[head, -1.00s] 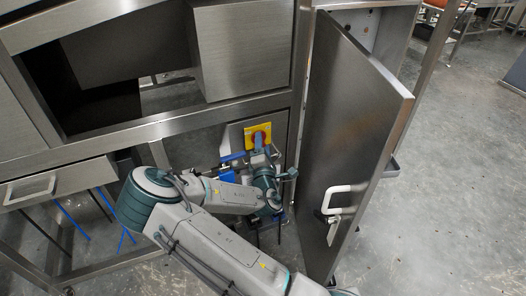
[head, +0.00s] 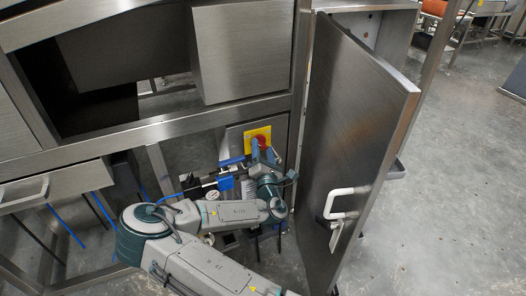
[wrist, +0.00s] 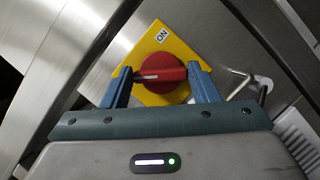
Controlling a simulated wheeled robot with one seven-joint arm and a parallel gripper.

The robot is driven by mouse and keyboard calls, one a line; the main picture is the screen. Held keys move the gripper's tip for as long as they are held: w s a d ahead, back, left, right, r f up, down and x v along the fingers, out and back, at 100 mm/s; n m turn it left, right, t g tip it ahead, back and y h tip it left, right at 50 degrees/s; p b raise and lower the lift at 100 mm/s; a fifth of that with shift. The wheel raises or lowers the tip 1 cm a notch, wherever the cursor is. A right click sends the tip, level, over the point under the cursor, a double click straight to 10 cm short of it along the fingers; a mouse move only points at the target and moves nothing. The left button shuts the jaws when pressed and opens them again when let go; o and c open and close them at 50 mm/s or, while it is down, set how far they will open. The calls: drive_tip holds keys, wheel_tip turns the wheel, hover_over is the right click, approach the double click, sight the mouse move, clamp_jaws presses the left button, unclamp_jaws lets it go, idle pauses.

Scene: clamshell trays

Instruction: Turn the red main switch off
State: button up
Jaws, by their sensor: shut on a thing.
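The red main switch (wrist: 161,74) is a round red knob with a bar-shaped grip on a yellow plate (wrist: 150,50). The plate bears the label ON near its upper corner in the wrist view. My gripper (wrist: 160,72) has its two blue fingers on either side of the red grip, with the fingertips against its ends. The grip lies nearly in line from finger to finger. In the head view the red switch (head: 261,136) shows on its yellow plate (head: 250,145), with my gripper (head: 262,152) just in front, partly hiding the knob's lower part.
A steel cabinet door (head: 355,130) with a white handle (head: 345,203) stands open close to the right of my arm. A steel frame (head: 150,130) runs above and left. A drawer (head: 50,190) sits at lower left. Open floor (head: 455,190) lies right.

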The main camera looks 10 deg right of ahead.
drive_tip(key=o, duration=1)
drive_tip(key=p+v, duration=0.1)
drive_tip(key=v, duration=1.3)
drive_tip(key=shift+w, duration=0.1)
